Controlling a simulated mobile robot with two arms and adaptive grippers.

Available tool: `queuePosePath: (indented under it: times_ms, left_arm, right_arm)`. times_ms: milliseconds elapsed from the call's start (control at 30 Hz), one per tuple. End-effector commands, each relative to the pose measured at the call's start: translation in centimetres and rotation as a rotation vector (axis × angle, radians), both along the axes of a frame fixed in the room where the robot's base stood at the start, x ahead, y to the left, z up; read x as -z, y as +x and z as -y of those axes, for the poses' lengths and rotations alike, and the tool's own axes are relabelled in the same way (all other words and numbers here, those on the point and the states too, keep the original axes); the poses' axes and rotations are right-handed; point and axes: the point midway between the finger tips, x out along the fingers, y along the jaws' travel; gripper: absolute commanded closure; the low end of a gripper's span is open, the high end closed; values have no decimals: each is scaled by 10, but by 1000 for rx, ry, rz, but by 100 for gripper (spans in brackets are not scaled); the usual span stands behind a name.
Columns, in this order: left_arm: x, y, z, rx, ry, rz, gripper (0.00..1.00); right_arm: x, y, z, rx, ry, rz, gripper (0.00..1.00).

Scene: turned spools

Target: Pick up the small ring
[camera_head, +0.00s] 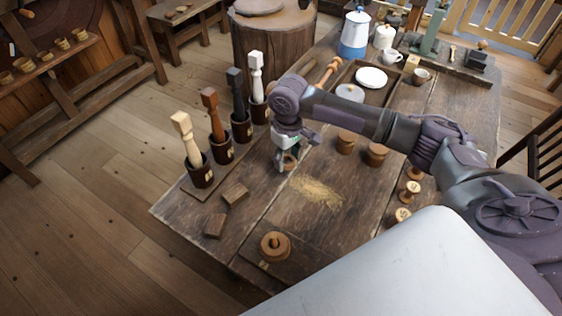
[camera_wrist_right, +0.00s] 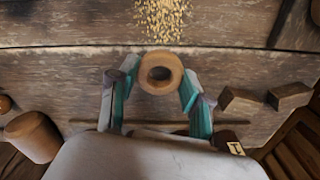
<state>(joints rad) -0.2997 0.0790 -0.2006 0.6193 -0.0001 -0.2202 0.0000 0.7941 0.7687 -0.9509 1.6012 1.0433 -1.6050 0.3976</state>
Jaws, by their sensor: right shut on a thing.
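The small ring (camera_wrist_right: 161,73) is a round tan wooden ring with a dark hole. In the wrist view it sits between the fingertips of my right gripper (camera_wrist_right: 159,84), which is shut on it. In the head view my right gripper (camera_head: 286,160) points down over the table's middle left, and the ring is mostly hidden by the fingers. I cannot tell whether the ring touches the table. My left gripper is not in view.
Several turned handles in dark cups (camera_head: 242,130) stand along the left edge. Two small wooden blocks (camera_head: 235,194) lie in front of them. A ringed peg base (camera_head: 275,247) is at the near edge. Sawdust (camera_head: 316,190) lies right of the gripper, with wooden pots (camera_head: 377,154) beyond.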

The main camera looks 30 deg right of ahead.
Motion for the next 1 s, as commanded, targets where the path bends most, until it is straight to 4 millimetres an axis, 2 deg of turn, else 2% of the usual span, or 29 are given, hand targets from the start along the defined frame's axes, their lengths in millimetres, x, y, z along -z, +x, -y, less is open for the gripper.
queuePosePath:
  times_ms: [200, 433, 700, 1000]
  left_arm:
    - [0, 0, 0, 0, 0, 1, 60]
    - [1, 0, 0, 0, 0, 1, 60]
    - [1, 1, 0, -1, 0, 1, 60]
    - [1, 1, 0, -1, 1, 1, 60]
  right_arm:
    - [-27, -40, 22, 0, -2, 1, 68]
    - [-47, -70, 38, 0, -2, 1, 68]
    - [-58, -84, 46, 1, 0, 1, 68]
    - [-59, -85, 46, 0, 1, 1, 68]
